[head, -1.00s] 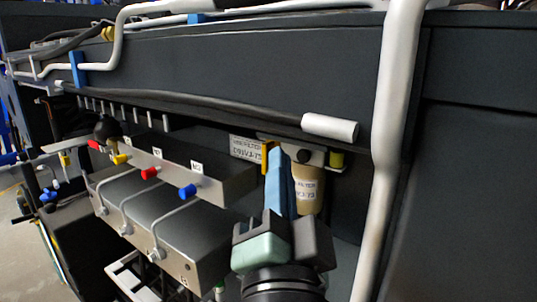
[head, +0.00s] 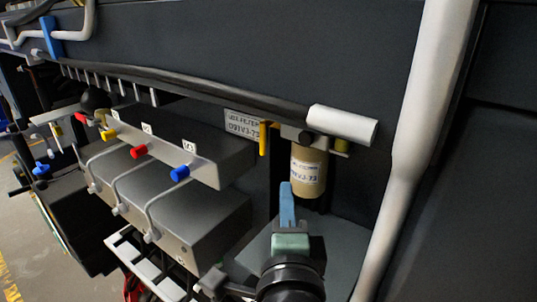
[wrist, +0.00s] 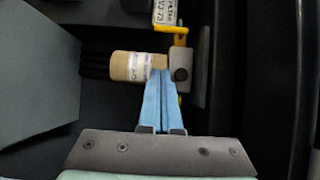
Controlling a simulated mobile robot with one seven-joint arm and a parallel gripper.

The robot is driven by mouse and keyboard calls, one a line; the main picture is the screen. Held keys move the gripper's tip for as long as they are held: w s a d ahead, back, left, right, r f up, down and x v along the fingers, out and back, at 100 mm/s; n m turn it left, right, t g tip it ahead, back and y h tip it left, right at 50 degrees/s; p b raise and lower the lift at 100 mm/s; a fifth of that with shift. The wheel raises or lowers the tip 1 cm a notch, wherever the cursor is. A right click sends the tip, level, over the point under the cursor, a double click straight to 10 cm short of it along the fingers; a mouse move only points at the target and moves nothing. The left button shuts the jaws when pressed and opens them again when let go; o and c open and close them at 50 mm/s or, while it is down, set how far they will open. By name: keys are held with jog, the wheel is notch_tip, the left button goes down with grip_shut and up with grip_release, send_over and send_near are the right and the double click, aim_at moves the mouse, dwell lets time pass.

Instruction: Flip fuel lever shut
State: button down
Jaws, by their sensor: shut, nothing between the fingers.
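The yellow fuel lever (head: 263,138) hangs at the left of the tan fuel filter's grey head, next to a white label plate. In the wrist view the yellow lever (wrist: 179,33) has a bent shape and lies beyond my fingertips. The tan filter (head: 309,170) hangs below its head; it also shows in the wrist view (wrist: 130,66). My gripper (head: 286,188) has its blue fingers together and empty, pointing up, below the lever and in front of the filter's lower left. In the wrist view my fingertips (wrist: 160,76) overlap the filter's head end, apart from the lever.
A white thick pipe (head: 415,130) runs down at the right. A white-ended hose (head: 341,125) crosses above the filter. A grey valve block (head: 180,150) with blue, red and yellow knobs stands at the left. Dark panel lies behind.

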jog(key=w+a+p, duration=0.2)
jog(key=w+p, duration=0.2)
jog(key=w, duration=0.7)
jog(key=shift+w+a, duration=0.2)
jog(key=shift+w, duration=0.1)
jog(key=shift+f, duration=0.1)
jog(key=shift+a+m+b, duration=0.1)
jog(key=shift+m+b, duration=0.2)
jog(key=shift+b, duration=0.5)
jog(key=shift+w+a+t+b, duration=0.1)
jog(key=shift+t+b, duration=0.2)
jog(key=shift+b, duration=0.2)
